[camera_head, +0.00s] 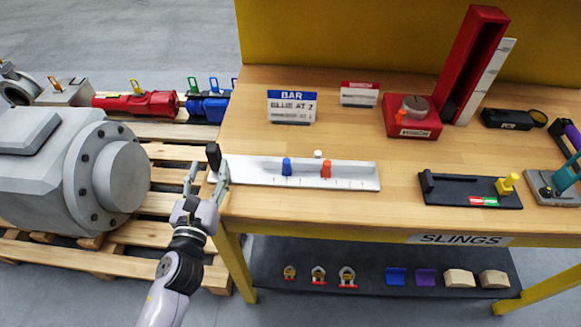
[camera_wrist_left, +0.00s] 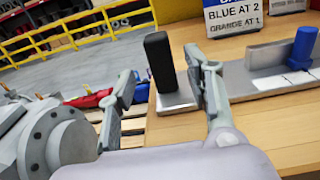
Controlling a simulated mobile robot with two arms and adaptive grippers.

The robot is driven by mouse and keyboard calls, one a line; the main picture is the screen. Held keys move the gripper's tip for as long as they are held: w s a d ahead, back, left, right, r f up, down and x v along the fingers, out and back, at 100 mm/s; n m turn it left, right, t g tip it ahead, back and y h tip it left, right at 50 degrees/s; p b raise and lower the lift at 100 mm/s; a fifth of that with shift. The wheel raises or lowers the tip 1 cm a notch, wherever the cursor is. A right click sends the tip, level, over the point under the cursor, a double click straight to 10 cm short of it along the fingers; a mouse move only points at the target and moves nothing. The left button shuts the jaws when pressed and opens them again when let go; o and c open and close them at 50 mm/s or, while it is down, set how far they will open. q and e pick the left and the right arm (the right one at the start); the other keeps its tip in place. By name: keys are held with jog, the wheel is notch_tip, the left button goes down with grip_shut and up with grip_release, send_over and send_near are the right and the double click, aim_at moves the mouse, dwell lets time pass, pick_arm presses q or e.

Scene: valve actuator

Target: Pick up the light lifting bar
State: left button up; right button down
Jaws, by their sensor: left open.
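A light grey bar fixture (camera_head: 345,184) lies along the front left edge of the wooden table. A narrow raised bar (camera_head: 345,166) on it carries a blue slider (camera_head: 287,167) and an orange slider (camera_head: 326,169). An upright black handle (camera_head: 213,156) stands at its left end; it also shows in the left wrist view (camera_wrist_left: 160,60). My left gripper (camera_head: 206,177) is open at this end. In the left wrist view its fingers (camera_wrist_left: 162,90) are spread to either side of the handle, the right finger closer to it. Contact cannot be told. My right gripper is not in view.
A sign (camera_head: 291,106) reading "BAR, BLUE AT 2" stands behind. A black tray (camera_head: 440,188) with a yellow knob and a red stand (camera_head: 412,124) are to the right. A large grey valve body (camera_head: 70,170) sits on a pallet at left.

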aim_at(213, 160)
pick_arm(q)
jog(key=w, duration=0.5)
jog(key=shift+w+f, duration=0.1)
jog(key=shift+w, duration=0.05)
grip_shut()
dwell(0.4)
dwell(0.5)
jog(key=shift+r, duration=0.2)
